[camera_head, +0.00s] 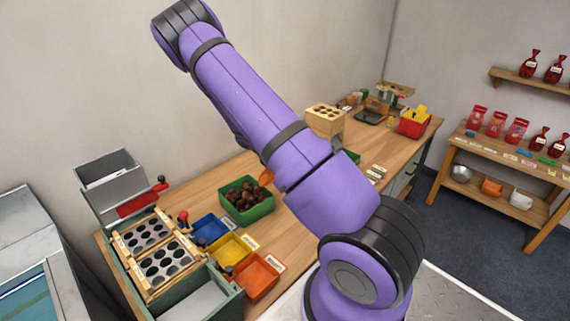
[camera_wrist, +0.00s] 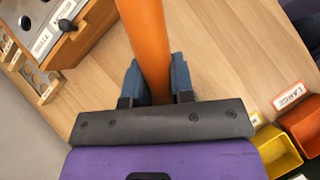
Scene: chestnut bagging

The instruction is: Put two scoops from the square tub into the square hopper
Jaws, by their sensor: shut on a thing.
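My gripper (camera_wrist: 156,82) is shut on an orange handle (camera_wrist: 145,35), with one blue finger on each side. The far end of this tool is out of the wrist view, so its load cannot be told. In the head view my arm hides the gripper; a bit of orange (camera_head: 266,177) shows beside it, near the green tub. The green square-sided tub (camera_head: 262,211) holds brown chestnuts (camera_head: 240,196) and stands mid-bench. A grey open-topped square hopper (camera_head: 112,183) with a red front part stands at the bench's left end.
Blue (camera_head: 209,230), yellow (camera_head: 232,248) and orange (camera_head: 258,279) bins sit in front, beside wooden frames with round holes (camera_head: 157,251). A wooden box with holes (camera_head: 326,119) and a red bin (camera_head: 414,127) stand farther back. Another green edge (camera_head: 353,156) is mostly hidden by my arm.

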